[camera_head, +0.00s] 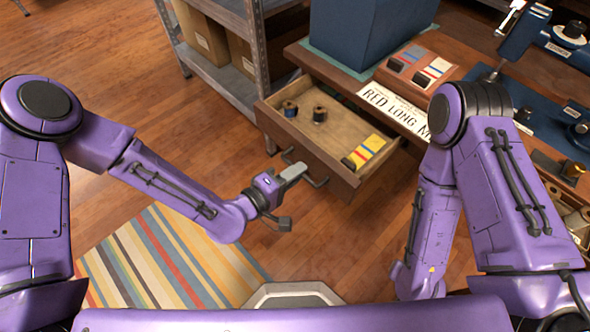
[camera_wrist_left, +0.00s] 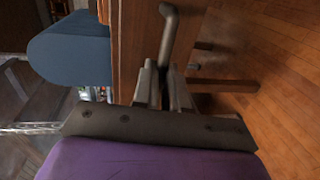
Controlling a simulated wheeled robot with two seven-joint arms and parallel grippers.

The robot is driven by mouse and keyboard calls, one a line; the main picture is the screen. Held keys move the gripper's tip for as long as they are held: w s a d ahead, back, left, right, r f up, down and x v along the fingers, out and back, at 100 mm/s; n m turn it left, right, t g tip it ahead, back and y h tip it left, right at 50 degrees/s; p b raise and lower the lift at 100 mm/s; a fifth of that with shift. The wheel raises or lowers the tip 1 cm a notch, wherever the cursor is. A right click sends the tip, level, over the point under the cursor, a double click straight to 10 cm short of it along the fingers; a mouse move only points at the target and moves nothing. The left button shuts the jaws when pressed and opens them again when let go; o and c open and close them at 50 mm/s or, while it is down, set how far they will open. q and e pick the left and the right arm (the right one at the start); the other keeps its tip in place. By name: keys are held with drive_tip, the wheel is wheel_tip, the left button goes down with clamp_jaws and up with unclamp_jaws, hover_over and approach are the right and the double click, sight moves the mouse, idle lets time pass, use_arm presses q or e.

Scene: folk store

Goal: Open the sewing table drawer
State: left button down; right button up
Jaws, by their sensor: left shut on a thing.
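The sewing table drawer (camera_head: 335,140) is pulled out from the table, with its wooden interior in view. Inside it lie two dark spools (camera_head: 290,108) and a yellow, blue and red striped item (camera_head: 365,152). My left gripper (camera_head: 290,172) is at the drawer's front, shut on the dark bar handle (camera_head: 317,181). In the left wrist view the handle (camera_wrist_left: 170,35) runs up from between the fingers (camera_wrist_left: 162,85), beside the wooden drawer front (camera_wrist_left: 130,50). My right arm shows at the right in the head view, but its gripper is out of view.
A blue box (camera_head: 365,30) and a lettered sign (camera_head: 395,108) are on the table top. A sewing machine (camera_head: 525,30) stands at the far right. A grey metal shelf (camera_head: 255,50) with cartons is beyond the drawer. A striped rug (camera_head: 160,265) lies on open wooden floor.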

use_arm(q)
drive_tip(key=c, duration=1.2)
unclamp_jaws()
drive_tip(key=v, duration=1)
drive_tip(key=shift+s+a, duration=0.15)
drive_tip(key=shift+a, duration=0.1)
